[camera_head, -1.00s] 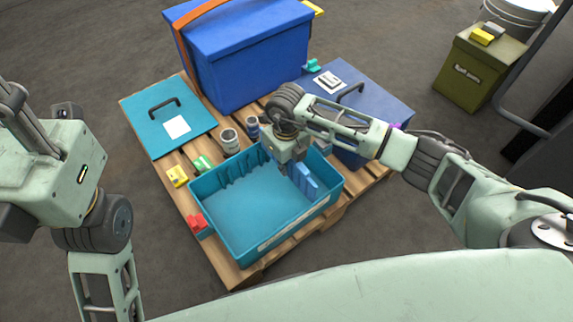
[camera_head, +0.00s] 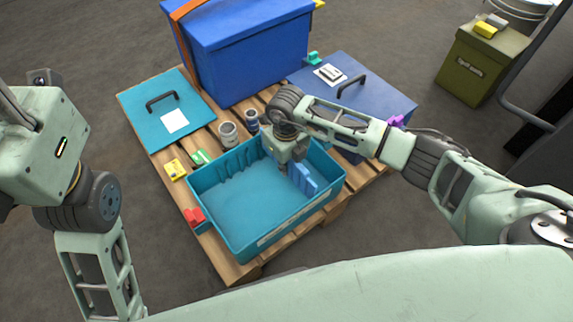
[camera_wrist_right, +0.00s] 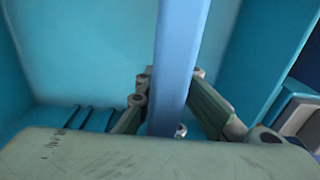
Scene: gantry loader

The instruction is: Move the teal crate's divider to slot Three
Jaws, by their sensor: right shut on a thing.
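The open teal crate (camera_head: 250,243) stands on a wooden pallet, with slot ribs along its far inner wall. A light blue divider (camera_head: 303,182) is inside it near the right end; in the right wrist view the divider (camera_wrist_right: 180,60) runs as an upright strip between the fingers. My right gripper (camera_head: 285,168) reaches down into the crate and is shut on the divider, also in the right wrist view (camera_wrist_right: 168,122). The slot numbers cannot be read. My left arm shows at the left edge, but its fingers are not in view.
A teal lid (camera_head: 190,97) and a large blue box (camera_head: 245,50) lie behind the crate, with a dark blue lidded box (camera_head: 385,103) at right. Cans (camera_head: 228,133), a yellow block (camera_head: 175,169) and a red clip (camera_head: 194,217) sit close to the crate's rim. An olive bin (camera_head: 470,70) stands apart.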

